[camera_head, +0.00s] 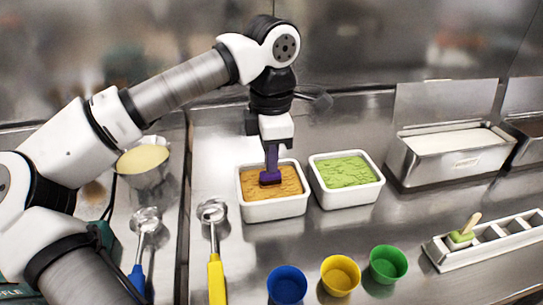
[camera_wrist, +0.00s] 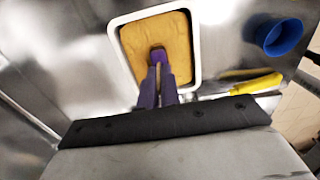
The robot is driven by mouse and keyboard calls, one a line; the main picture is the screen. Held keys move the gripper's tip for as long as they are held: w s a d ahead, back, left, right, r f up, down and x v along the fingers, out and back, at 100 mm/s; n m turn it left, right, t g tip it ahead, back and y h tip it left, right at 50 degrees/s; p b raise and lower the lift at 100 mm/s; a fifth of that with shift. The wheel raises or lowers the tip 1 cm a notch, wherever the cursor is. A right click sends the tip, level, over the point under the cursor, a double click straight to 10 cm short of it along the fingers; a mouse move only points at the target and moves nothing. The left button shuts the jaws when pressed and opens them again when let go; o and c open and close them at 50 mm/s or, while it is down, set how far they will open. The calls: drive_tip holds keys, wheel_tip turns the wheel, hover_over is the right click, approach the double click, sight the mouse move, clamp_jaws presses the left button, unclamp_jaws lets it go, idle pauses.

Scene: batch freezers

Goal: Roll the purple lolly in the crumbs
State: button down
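The purple lolly (camera_head: 270,178) is at the surface of the orange-brown crumbs (camera_head: 288,182) in the left white tray (camera_head: 275,210). Its dark purple body points down below my gripper (camera_head: 271,163). The wrist view shows the lolly (camera_wrist: 158,54) at the fingertips of my gripper (camera_wrist: 158,72), over the crumbs (camera_wrist: 140,38). The fingers are close together on the lolly's stick end, which they hide. How deep the lolly sits in the crumbs I cannot tell.
A white tray of green crumbs (camera_head: 345,170) stands just right. Blue (camera_head: 287,285), yellow (camera_head: 340,275) and green (camera_head: 388,264) cups stand in front. A lolly holder (camera_head: 485,243) with a green lolly (camera_head: 462,237) is at right. Scoops (camera_head: 214,250) lie at left.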

drive_tip(key=shift+r+p, duration=1.6)
drive_tip(key=shift+r, duration=0.95)
wheel_tip(320, 180, up, 5)
drive_tip(key=p, duration=0.3)
drive_tip(key=shift+p, duration=0.3)
